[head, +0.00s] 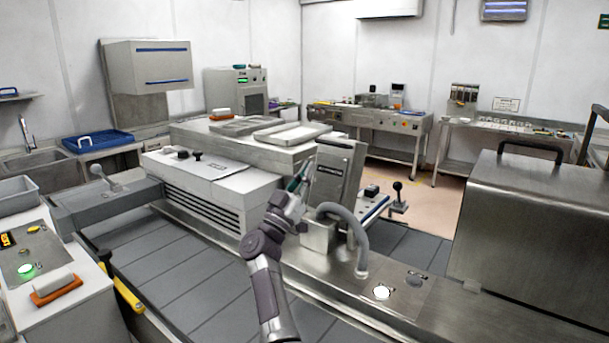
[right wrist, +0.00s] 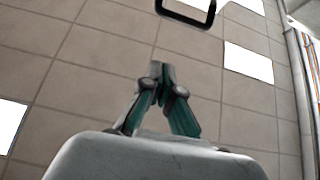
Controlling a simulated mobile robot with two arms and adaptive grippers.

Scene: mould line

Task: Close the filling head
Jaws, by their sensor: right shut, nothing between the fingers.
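The filling head is most likely the upright, tilted metal box (head: 338,180) with a dark label strip, standing over the conveyor in the head view. A grey hose (head: 352,225) curves from its base to the metal deck. My right gripper (head: 303,172) is shut and empty at the left side of this box, overlapping its edge in the picture; I cannot tell whether they touch. In the right wrist view the closed fingertips (right wrist: 160,70) point up toward a dark handle-like loop (right wrist: 188,14), apart from it in the picture. My left gripper is not in view.
A large metal hood (head: 535,225) with a dark handle stands at the right. A white-topped machine (head: 215,180) stands behind my arm. A dark slatted conveyor (head: 180,260) runs below. A control panel (head: 30,255) with a lit green button is at the left.

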